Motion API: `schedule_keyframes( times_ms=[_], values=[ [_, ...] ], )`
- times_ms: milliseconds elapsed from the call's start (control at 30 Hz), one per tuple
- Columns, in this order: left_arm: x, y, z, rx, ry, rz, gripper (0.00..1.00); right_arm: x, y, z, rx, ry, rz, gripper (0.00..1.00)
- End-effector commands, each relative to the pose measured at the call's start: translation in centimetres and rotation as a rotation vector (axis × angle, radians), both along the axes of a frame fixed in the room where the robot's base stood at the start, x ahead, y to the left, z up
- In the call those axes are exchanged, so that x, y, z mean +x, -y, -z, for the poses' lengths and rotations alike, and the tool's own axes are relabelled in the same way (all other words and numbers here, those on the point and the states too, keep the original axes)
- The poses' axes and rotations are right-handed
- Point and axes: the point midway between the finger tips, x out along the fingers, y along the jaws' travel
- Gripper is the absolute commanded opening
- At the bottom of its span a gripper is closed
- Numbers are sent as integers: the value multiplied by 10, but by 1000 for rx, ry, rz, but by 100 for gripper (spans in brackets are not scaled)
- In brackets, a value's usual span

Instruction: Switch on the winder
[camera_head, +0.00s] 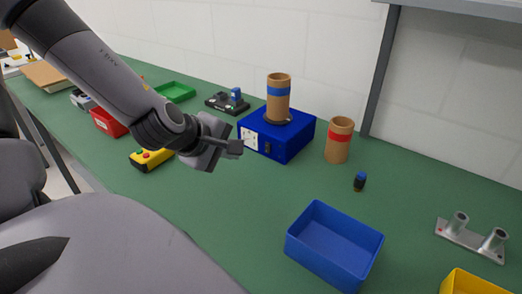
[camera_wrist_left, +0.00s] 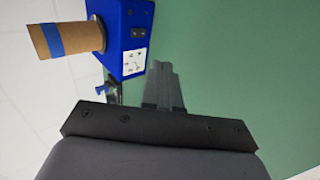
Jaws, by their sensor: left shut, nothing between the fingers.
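The winder is a blue box (camera_head: 290,142) on the green table, with a cardboard tube with a blue band (camera_head: 278,98) upright on top. Its front face carries a white panel (camera_head: 249,138) and a small black switch (camera_head: 267,148). My left gripper (camera_head: 238,147) is shut and empty, its tips close to the panel; I cannot tell whether they touch. In the left wrist view the shut fingers (camera_wrist_left: 161,72) point toward the winder box (camera_wrist_left: 113,35), beside the white panel (camera_wrist_left: 134,62) and dark switch (camera_wrist_left: 138,32). My right gripper is not in view.
A cardboard tube with a red band (camera_head: 338,142) and a small dark bottle-like item (camera_head: 359,181) stand right of the winder. A blue bin (camera_head: 334,250) is in front. A metal bracket (camera_head: 470,240) lies far right.

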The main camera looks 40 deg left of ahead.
Motion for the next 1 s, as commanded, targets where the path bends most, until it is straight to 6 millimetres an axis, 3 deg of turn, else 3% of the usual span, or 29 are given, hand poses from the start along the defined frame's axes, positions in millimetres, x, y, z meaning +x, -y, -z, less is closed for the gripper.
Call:
schedule_keyframes(
  times_ms=[600, 800, 1000],
  values=[
    [58, -7, 59, -2, -3, -3, 0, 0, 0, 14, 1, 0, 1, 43],
    [83, -9, 58, -1, -1, -1, 0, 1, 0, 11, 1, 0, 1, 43],
    [95, -10, 60, -1, -1, 1, 0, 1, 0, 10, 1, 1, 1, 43]
  ],
)
